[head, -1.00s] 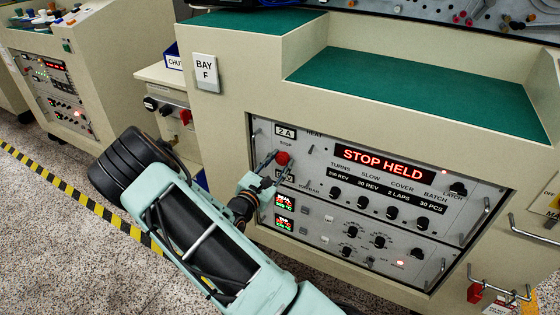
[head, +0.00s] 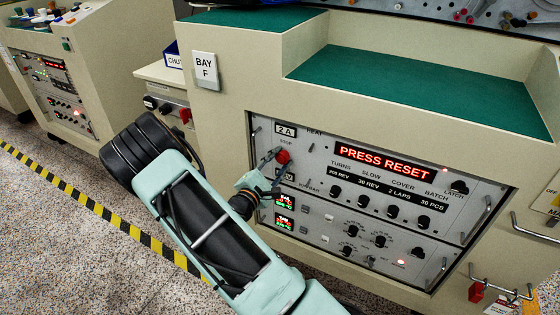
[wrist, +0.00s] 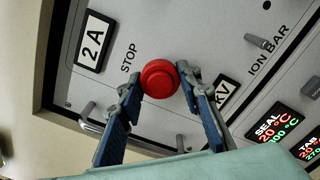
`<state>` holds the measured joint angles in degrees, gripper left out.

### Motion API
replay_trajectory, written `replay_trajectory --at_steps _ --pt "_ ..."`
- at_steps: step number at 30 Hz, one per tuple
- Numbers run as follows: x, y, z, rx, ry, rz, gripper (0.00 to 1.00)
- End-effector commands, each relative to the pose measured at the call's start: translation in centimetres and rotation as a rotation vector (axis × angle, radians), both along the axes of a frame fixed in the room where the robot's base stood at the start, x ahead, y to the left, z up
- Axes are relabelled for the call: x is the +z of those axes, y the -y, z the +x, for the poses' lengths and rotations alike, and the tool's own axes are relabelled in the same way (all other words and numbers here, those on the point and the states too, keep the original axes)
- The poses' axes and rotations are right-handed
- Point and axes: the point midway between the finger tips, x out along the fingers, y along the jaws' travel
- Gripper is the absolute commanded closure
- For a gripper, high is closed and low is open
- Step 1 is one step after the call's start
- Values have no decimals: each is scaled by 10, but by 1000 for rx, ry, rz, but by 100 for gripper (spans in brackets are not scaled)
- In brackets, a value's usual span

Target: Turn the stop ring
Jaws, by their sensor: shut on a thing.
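The red stop ring (head: 283,157) is on the grey control panel (head: 320,142), below the STOP label. In the wrist view the red ring (wrist: 159,78) sits between the two blue fingertips of my gripper (wrist: 160,84). The gripper is shut on the ring, one finger on each side. In the head view my gripper (head: 270,168) reaches the ring from the lower left. The panel display (head: 384,160) reads PRESS RESET in red letters.
A row of black knobs (head: 364,203) lies right of the ring. Small lit readouts (head: 285,202) are below it. Metal handles (head: 477,220) stick out at the panel's right side. A green-topped shelf (head: 410,90) is above. Striped floor tape (head: 120,219) runs at left.

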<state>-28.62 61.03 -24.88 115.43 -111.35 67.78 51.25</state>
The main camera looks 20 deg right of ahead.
Motion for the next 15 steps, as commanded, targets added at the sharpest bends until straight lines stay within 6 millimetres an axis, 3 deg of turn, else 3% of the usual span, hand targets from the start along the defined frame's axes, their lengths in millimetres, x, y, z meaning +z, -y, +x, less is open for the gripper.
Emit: replay_trajectory --at_steps 10,11,15 --pt "0 0 0 0 0 2 92" --pt "0 0 0 0 0 2 65" --pt "0 0 0 0 1 1 50"
